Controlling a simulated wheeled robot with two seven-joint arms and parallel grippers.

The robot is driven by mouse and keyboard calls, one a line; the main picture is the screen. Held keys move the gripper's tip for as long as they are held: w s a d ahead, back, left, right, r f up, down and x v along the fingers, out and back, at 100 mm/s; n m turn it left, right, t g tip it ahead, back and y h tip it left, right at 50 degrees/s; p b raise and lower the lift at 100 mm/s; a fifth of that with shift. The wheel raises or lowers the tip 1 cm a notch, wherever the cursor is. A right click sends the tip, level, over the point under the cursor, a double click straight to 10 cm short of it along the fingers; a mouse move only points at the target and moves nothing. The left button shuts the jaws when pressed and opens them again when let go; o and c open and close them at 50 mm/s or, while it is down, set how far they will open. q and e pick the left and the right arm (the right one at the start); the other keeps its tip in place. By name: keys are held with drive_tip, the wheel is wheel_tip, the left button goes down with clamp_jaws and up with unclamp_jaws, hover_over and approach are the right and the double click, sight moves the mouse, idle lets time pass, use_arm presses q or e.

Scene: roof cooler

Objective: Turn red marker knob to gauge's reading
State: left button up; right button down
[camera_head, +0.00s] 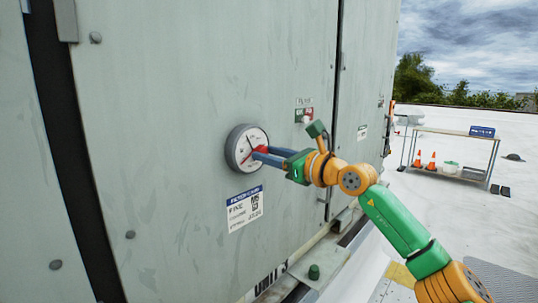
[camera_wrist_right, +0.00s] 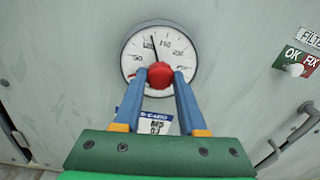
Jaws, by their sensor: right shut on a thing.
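A round white-faced gauge (camera_head: 234,150) with a grey rim is mounted on the cooler's grey panel; it also shows in the right wrist view (camera_wrist_right: 128,40). Its black needle (camera_wrist_right: 154,46) points up and slightly left, between the 100 and 150 figures. The red knob (camera_wrist_right: 160,75) sits at the dial's centre; it also shows in the head view (camera_head: 261,149). My right gripper (camera_wrist_right: 160,82) has its blue fingers shut on the knob from both sides. A small red mark shows at the dial's left, below the 50. The fingers hide the lower dial. My left gripper is not in view.
A paper label (camera_head: 244,209) is on the panel below the gauge. An OK/FIX sign (camera_head: 304,114) with a white knob is to the right. A table (camera_head: 450,133) with orange cones stands far right on the open roof.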

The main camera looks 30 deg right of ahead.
drive_tip(key=shift+m, duration=0.3)
drive_tip(key=m, duration=0.3)
drive_tip(key=shift+m, duration=0.4)
drive_tip(key=m, duration=0.4)
drive_tip(key=shift+r+m+p, duration=0.15)
drive_tip(key=shift+m+p, duration=0.15)
drive_tip(key=shift+p, duration=0.1)
drive_tip(key=m+p, duration=0.1)
drive_tip(key=m, duration=0.5)
drive_tip(key=m+p, duration=0.1)
drive_tip(key=m, duration=0.1)
drive_tip(key=shift+d+m+g+y, duration=0.1)
drive_tip(key=shift+m+g+y, duration=0.2)
drive_tip(key=shift+m, duration=0.1)
drive_tip(key=shift+p, duration=0.3)
drive_tip(key=shift+c, duration=2.3)
unclamp_jaws()
